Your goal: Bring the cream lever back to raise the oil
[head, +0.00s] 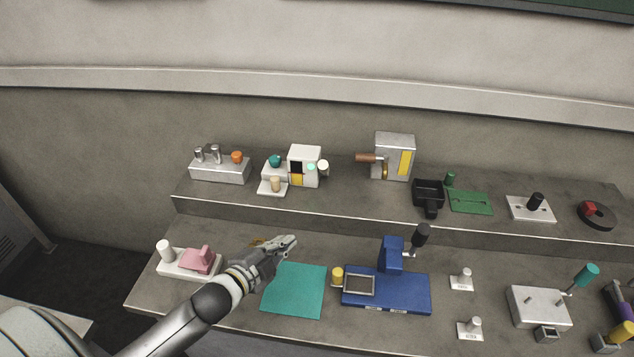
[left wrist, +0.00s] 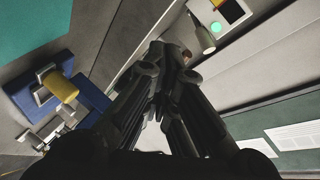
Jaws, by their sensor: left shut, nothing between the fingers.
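A white box (head: 303,153) stands on the upper shelf, with a dark window showing a yellow level (head: 297,178) in its lower part. A cream-tipped lever (head: 323,168) sticks out at its right side, beside a mint-green light (head: 311,167). The lever also shows in the left wrist view (left wrist: 203,38), beyond my fingertips. My left gripper (head: 291,241) is shut and empty, above the lower bench, below and apart from the lever. Its closed fingers (left wrist: 172,55) fill the middle of the left wrist view. My right gripper is not in view.
A teal mat (head: 294,290) lies below my left gripper, with a blue fixture (head: 415,291) to its right. A pink block fixture (head: 201,259) stands at left. A grey machine with a brown handle (head: 395,150) stands right of the white box, with free shelf between.

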